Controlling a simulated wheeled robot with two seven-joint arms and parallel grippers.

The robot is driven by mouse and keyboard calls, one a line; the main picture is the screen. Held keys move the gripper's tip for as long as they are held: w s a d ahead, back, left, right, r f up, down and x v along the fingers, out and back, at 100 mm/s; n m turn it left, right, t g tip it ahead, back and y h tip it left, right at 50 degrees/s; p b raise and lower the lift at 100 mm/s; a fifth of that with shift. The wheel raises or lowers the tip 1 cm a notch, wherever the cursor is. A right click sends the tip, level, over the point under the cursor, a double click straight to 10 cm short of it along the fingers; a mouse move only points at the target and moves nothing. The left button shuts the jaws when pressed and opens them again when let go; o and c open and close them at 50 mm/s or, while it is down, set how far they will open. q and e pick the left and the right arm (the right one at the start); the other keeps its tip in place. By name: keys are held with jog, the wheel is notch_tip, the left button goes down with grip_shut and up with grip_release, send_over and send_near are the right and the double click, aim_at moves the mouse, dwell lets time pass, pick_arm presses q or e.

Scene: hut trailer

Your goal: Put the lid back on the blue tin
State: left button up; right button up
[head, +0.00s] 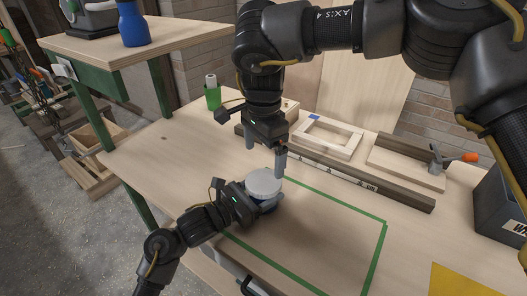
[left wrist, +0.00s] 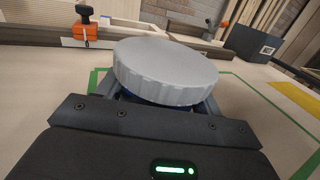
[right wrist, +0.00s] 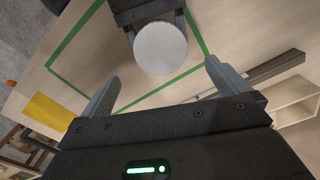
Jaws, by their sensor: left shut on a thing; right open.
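The blue tin (head: 268,206) stands at the left end of the green-taped area, mostly hidden. The light grey, ridged lid (head: 263,182) lies flat on top of it. The lid also shows in the left wrist view (left wrist: 165,70) and, from above, as a pale disc in the right wrist view (right wrist: 160,48). I cannot tell whether it is fully seated. My left gripper (head: 252,203) is shut on the tin below the lid, from the near left side. My right gripper (head: 266,160) is open and empty just above and behind the lid, pointing down.
Green tape (head: 333,202) outlines a mostly clear area on the workbench. Behind it lie a long dark rail (head: 400,193), a wooden frame (head: 327,137) and an orange-handled clamp (head: 440,160). A dark box (head: 500,205) stands at the right, a green cup (head: 212,97) at the back left.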

aim_at(264, 181)
jog(key=shift+f, duration=4.05)
jog(key=c, duration=0.9)
jog(key=m, duration=1)
